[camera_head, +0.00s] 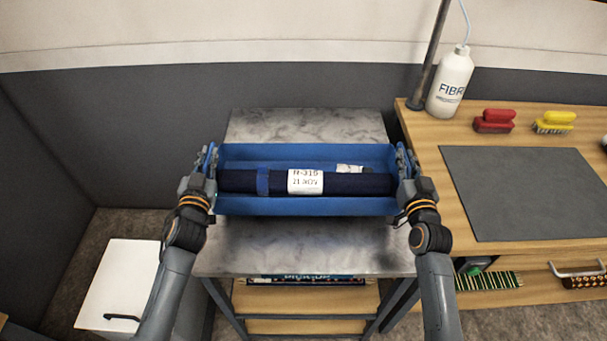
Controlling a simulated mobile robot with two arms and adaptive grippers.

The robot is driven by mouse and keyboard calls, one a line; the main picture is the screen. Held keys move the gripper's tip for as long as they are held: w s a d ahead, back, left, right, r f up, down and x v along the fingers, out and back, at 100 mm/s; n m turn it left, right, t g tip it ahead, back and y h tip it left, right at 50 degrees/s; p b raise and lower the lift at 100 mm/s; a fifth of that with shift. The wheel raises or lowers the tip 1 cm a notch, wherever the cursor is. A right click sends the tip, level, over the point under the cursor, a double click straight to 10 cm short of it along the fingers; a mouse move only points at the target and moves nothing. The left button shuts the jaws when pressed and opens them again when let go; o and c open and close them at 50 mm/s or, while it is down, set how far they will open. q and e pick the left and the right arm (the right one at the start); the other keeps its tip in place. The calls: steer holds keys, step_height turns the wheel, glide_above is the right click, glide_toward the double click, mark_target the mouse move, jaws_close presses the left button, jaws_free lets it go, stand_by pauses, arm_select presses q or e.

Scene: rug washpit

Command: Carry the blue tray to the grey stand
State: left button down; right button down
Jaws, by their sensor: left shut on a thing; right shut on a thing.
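The blue tray (305,206) is in the middle of the head view, level, with its long side running left to right. A dark navy roll with a blue band and a white label (305,181) lies in it. My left gripper (211,165) is shut on the tray's left end. My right gripper (403,165) is shut on its right end. The grey stand (305,250), with a marbled grey top, is directly below the tray in the picture. I cannot tell whether the tray touches the top or is held above it.
A wooden bench (438,155) stands close on the right, with a grey mat (525,190), a white bottle (451,82), a red brush (494,121) and a yellow brush (554,122). A white cabinet (122,280) is at lower left. A grey wall (200,105) is behind.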

arm_select(q)
steer(key=shift+d+r, duration=0.2)
steer(key=shift+r, duration=0.05)
arm_select(e)
steer(key=shift+d+r, duration=0.15)
steer(key=shift+r, duration=0.1)
arm_select(q)
steer(key=shift+a+f, duration=0.1)
steer(key=shift+f, duration=0.05)
arm_select(e)
steer(key=shift+f, duration=0.15)
